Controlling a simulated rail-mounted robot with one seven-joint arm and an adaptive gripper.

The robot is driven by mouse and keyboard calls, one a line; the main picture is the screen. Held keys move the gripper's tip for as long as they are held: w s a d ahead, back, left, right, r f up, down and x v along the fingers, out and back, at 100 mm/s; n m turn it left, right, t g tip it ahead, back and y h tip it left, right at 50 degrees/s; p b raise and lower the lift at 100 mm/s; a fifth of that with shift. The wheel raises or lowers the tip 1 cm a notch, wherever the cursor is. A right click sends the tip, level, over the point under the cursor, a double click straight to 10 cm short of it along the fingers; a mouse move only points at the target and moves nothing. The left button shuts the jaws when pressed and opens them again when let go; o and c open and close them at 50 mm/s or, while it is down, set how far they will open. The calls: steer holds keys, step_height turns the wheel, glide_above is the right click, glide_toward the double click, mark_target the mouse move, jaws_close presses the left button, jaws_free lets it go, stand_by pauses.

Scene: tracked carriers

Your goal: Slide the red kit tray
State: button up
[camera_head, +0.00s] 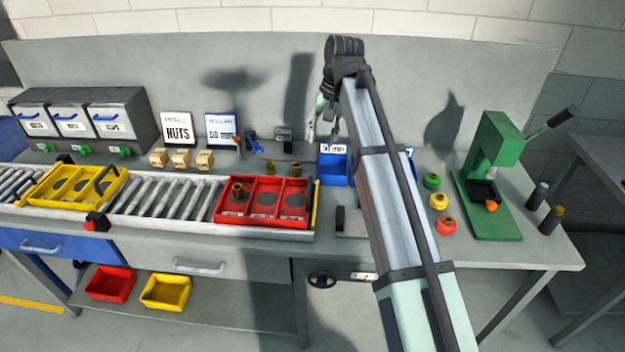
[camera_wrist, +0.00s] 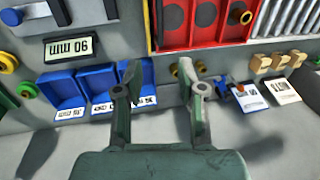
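The red kit tray (camera_head: 262,223) sits at the right end of the roller conveyor in the head view. It has three compartments with dark round recesses, and a brass-coloured part stands in the left one. The tray also shows at the top of the wrist view (camera_wrist: 219,42). My gripper (camera_head: 325,128) is raised above the back of the bench, behind and to the right of the tray. In the wrist view its fingers (camera_wrist: 158,77) are spread apart with nothing between them. The gripper is apart from the tray.
A yellow tray (camera_head: 105,189) sits further left on the rollers (camera_head: 168,196), with a small red-and-black stop (camera_head: 96,222) near it. A yellow bar (camera_head: 314,204) stands at the conveyor's right end. Blue bins (camera_head: 334,172) lie below my arm. A green press (camera_head: 490,150) stands right.

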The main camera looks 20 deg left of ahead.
mark_target(310, 184)
steer(key=a+f+p, duration=0.1)
steer(key=f, duration=0.4)
steer(key=a+f+p, duration=0.1)
steer(key=f, duration=0.4)
steer(key=a+f+p, duration=0.1)
steer(key=f, duration=0.4)
steer(key=shift+s+f+p, duration=0.3)
steer(key=shift+s+f, duration=0.05)
steer(key=shift+s, duration=0.05)
jaws_close()
